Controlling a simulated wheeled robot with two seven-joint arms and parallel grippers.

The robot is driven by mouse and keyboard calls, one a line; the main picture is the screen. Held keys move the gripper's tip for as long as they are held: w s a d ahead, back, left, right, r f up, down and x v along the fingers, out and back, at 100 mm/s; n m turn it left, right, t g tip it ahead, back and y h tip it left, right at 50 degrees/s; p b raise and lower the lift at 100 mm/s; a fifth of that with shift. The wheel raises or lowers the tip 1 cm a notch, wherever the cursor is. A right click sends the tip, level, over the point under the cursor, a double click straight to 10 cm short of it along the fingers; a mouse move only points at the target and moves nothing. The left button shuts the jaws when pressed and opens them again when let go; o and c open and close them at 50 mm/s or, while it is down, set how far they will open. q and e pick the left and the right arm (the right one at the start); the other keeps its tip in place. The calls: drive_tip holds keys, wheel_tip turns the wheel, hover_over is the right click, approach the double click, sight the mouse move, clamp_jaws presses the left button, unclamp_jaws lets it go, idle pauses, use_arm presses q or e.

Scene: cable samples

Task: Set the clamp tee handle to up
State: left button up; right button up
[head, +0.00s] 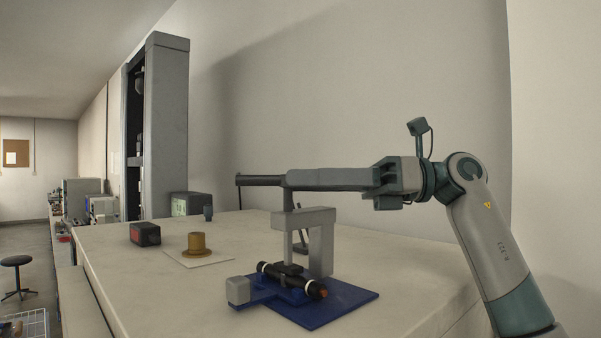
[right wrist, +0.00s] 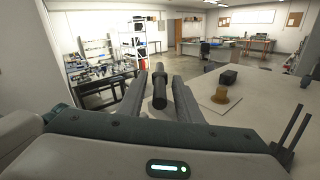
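The clamp has a grey frame (head: 322,245) on a blue base plate (head: 340,302), with a dark cable sample (head: 309,287) lying across under its screw. Its dark tee handle (head: 259,180) lies about level above the frame, pointing left. My right gripper (head: 292,180) reaches in level from the right at the handle's height. In the right wrist view the handle (right wrist: 159,88) lies between the two fingers, with a narrow gap seen on each side, so the fingers look open around it. The fingers hide part of the handle in the head view. My left gripper is not in view.
A brown spool (head: 197,243) stands on a white sheet left of the clamp. A black and red box (head: 145,234) and a grey device with a screen (head: 187,204) stand farther left. A tall grey cabinet (head: 167,125) stands behind. The pale tabletop (head: 130,285) is clear at front left.

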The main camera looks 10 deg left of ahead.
drive_tip(key=shift+s+a, duration=0.2)
drive_tip(key=shift+a, duration=0.4)
drive_tip(key=shift+c, duration=0.6)
clamp_jaws()
